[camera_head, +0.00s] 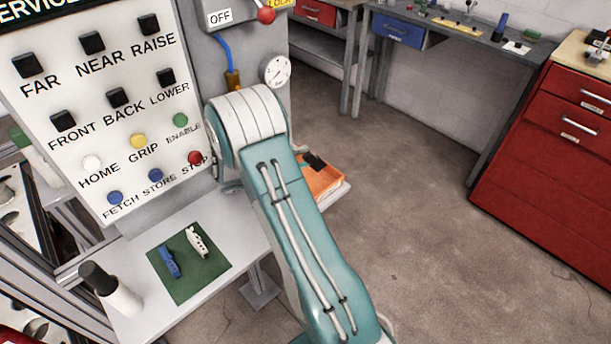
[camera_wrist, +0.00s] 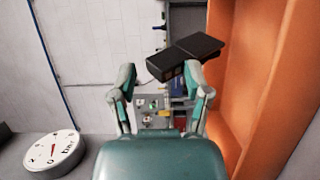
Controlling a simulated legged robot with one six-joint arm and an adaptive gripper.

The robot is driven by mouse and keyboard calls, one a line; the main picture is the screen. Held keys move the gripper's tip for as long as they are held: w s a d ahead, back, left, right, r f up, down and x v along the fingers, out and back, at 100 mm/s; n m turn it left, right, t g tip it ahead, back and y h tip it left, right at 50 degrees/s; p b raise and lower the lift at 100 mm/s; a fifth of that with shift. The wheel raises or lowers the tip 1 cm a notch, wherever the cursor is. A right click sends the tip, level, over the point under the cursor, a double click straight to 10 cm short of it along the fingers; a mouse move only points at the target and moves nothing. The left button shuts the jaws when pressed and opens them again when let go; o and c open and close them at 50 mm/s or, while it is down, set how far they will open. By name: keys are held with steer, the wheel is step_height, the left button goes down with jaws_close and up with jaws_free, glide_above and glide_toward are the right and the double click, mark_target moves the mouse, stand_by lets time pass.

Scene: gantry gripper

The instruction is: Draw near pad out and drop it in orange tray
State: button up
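The orange tray (camera_head: 322,181) is partly hidden behind my arm in the head view. In the wrist view the tray wall (camera_wrist: 262,80) fills the right side. A dark, stepped block (camera_wrist: 180,58), which looks like the pad, shows just beyond my gripper (camera_wrist: 160,82). The fingers are spread apart. The block is clear of the left finger and overlaps the right fingertip in the picture; I cannot tell if it touches that finger. In the head view a dark piece (camera_head: 315,161) shows over the tray's far edge. My gripper is hidden there behind my arm.
A control panel (camera_head: 100,105) with labelled buttons stands at the left. A green mat (camera_head: 186,265) with a blue piece (camera_head: 168,262) and a white piece (camera_head: 196,242) lies on the bench. A gauge (camera_head: 276,71) is close to my arm. The floor at the right is clear, before red drawers (camera_head: 550,150).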

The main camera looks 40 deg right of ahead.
stand_by(0.3)
step_height(320, 180, up, 10)
stand_by(0.5)
stand_by(0.3)
steer(key=s+a+r+n+t+y, duration=0.1)
steer(key=s+a+r+t+y, duration=0.1)
steer(key=s+a+y, duration=0.3)
steer(key=s+a+r+n+t+y, duration=0.1)
steer(key=s+a+r+t+y, duration=0.1)
steer(key=s+a+t+y, duration=0.3)
steer(key=s+a+r+n+t+y, duration=0.1)
steer(key=s+a+r+t+y, duration=0.1)
steer(key=s+a+y, duration=0.5)
steer(key=s+a+t, duration=0.1)
steer(key=s+a, duration=0.2)
steer(key=a, duration=0.4)
steer(key=shift+s+a+r+t, duration=0.3)
steer(key=shift+s+r+t, duration=0.05)
steer(key=shift+t, duration=0.05)
